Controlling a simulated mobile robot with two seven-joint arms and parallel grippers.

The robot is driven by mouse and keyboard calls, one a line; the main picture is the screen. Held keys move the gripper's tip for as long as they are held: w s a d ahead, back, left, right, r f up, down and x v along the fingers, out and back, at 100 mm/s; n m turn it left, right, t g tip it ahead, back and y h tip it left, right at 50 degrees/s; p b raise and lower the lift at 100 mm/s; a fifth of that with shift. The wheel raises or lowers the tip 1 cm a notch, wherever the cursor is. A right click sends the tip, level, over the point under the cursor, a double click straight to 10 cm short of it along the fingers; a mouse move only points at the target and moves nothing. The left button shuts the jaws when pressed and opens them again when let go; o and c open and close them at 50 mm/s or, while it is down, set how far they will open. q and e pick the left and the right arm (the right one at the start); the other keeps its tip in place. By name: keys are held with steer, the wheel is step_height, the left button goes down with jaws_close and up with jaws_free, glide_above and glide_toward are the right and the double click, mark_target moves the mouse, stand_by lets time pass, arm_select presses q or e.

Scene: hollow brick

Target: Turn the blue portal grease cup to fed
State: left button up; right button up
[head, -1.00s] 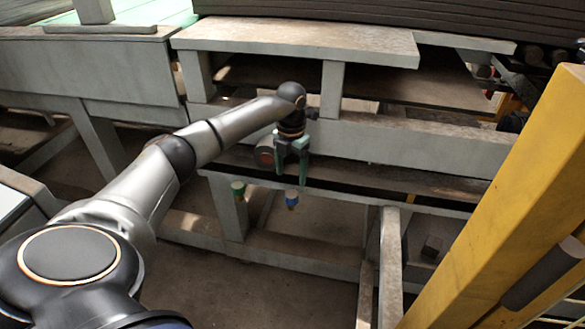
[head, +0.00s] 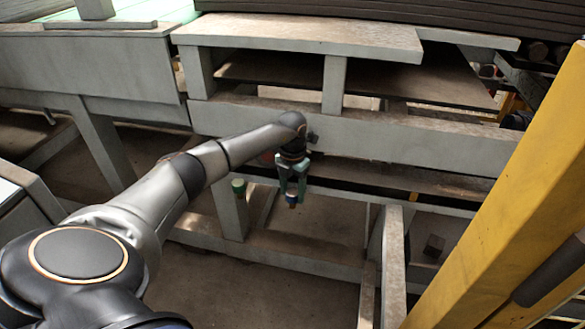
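The blue portal grease cup (head: 291,198) is a small blue cap with a brownish lower part, below the grey beam near the middle of the head view. My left gripper (head: 292,190) points down at it from above. Its two greenish fingers are spread apart, one on each side of the cup's top. I cannot tell whether they touch the cup, and they partly hide it. My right gripper is not in view.
A green cup (head: 238,186) sits left of the blue one at similar height. A long grey beam (head: 400,140) runs behind my gripper. A yellow post (head: 500,200) slants along the right side. Open floor (head: 250,295) lies below.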

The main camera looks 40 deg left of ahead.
arm_select(q)
jaws_close()
steer(key=shift+m, duration=2.3)
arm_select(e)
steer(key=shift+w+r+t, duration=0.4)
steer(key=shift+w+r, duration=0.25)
arm_select(q)
steer(key=shift+o, duration=1.7)
jaws_free()
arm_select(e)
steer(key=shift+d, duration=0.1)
